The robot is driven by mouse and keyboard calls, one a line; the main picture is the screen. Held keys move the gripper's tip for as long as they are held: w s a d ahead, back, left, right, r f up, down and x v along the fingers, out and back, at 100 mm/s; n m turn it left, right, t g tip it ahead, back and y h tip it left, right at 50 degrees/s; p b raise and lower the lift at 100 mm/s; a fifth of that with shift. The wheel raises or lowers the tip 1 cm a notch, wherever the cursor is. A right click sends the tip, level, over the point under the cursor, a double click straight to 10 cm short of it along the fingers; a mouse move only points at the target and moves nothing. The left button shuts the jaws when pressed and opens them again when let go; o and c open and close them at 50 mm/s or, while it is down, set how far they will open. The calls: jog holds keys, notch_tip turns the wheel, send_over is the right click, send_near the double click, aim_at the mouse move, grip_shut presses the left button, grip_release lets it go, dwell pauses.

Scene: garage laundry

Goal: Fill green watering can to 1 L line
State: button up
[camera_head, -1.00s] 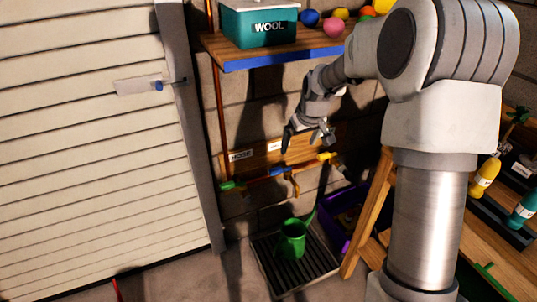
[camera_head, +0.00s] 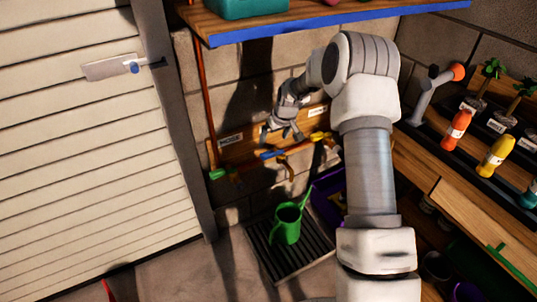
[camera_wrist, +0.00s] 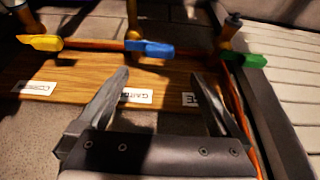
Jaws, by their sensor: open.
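The green watering can (camera_head: 287,226) stands upright on a dark slatted floor drain tray (camera_head: 262,247), below the wall pipe. Its inside looks dark and no water level can be made out; the 1 L line is not visible. On the pipe are a green lever (camera_head: 217,173), a blue lever (camera_head: 271,154) and a yellow lever (camera_head: 319,137). My gripper (camera_head: 284,133) is open and empty, just above the blue lever in the head view. In the wrist view my gripper (camera_wrist: 161,78) spreads in front of the labelled board, with the blue lever (camera_wrist: 150,49) beyond the fingertips, apparently not touching.
A purple crate (camera_head: 327,211) stands beside the tray. A blue-edged shelf (camera_head: 330,24) overhangs the pipe. A wooden bench (camera_head: 440,190) with several bottles is at the right; a slatted white door (camera_head: 80,150) is at the left. The floor before the tray is clear.

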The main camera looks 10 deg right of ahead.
aim_at(268, 153)
jog(key=b+x, duration=0.2)
jog(key=x, duration=0.8)
jog(key=shift+w+f+b, duration=0.1)
jog(key=shift+b, duration=0.3)
grip_shut()
